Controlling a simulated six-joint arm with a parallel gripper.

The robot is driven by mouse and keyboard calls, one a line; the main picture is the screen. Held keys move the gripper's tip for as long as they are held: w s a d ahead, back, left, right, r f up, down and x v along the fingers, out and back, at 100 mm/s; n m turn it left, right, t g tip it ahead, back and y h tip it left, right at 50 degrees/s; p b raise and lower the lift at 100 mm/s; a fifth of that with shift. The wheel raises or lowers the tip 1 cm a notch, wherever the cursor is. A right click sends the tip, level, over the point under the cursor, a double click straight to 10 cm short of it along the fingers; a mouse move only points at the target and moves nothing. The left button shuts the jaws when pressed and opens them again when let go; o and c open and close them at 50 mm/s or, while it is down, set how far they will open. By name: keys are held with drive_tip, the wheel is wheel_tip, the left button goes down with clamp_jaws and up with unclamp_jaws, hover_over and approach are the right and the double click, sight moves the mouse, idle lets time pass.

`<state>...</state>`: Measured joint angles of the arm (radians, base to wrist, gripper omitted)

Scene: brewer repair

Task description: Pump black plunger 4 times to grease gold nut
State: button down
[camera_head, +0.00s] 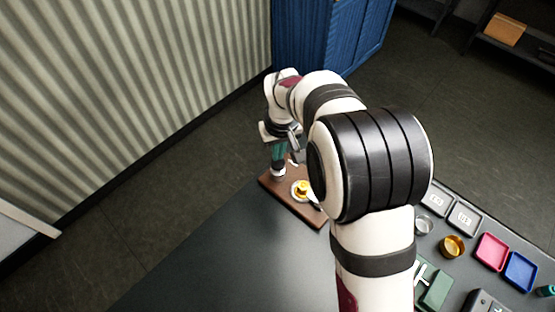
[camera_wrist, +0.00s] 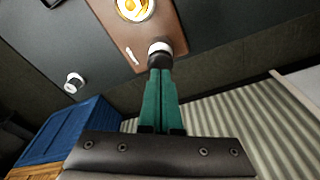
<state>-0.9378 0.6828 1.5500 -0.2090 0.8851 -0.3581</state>
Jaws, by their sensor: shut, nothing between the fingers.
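The gold nut (camera_head: 302,186) sits in a round pale dish on a brown wooden board (camera_head: 311,217). It also shows cut off at the top edge of the wrist view (camera_wrist: 132,6). My gripper (camera_head: 278,165) points down over the board's far left corner, its green fingers shut together and empty. In the wrist view my fingertips (camera_wrist: 160,72) meet a black plunger (camera_wrist: 159,58) with a white collar. They overlap its top; I cannot tell whether they touch or press it. In the head view the plunger's black part is hidden; only the white collar (camera_head: 278,173) shows.
A thin white piece (camera_wrist: 131,56) lies on the board. A small white cylinder (camera_wrist: 75,81) stands off the board. Grey, red (camera_head: 491,251) and blue (camera_head: 520,271) trays and a gold cup (camera_head: 452,247) are at the right. The dark table (camera_head: 220,260) is clear at front left.

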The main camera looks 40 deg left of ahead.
sight(278, 163)
drive_tip(key=shift+f, duration=0.1)
idle(0.4)
drive_tip(key=shift+f, duration=0.65)
drive_tip(key=shift+f, duration=0.7)
drive_tip(key=shift+r, duration=0.1)
drive_tip(key=shift+r, duration=2.65)
wheel_tip(278, 163, up, 6)
